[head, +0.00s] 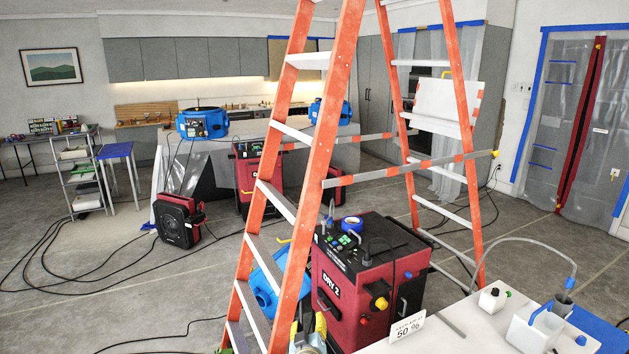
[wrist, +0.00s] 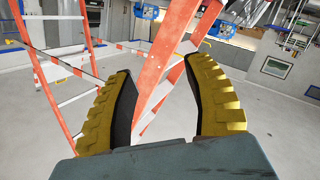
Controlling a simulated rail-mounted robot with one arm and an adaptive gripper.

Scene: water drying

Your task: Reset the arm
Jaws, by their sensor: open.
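My gripper (wrist: 160,68) fills the lower half of the wrist view. Its two ribbed yellow fingers with dark inner pads stand well apart, and nothing is held between them. An orange ladder rail (wrist: 172,50) shows through the gap, beyond the fingers; I cannot tell how far off it is. In the head view, small yellow finger-like parts (head: 320,325) show at the bottom edge, low beside the ladder and the red machine; they look like my gripper, partly cut off. The rest of my arm is not clearly seen.
An orange stepladder (head: 325,125) stands close in front, with a barrier bar across it. A red "DRY 2" machine (head: 345,290) stands behind its near legs. A pale table (head: 470,325) with containers is at lower right. Cables (head: 60,290) cross the open floor at left.

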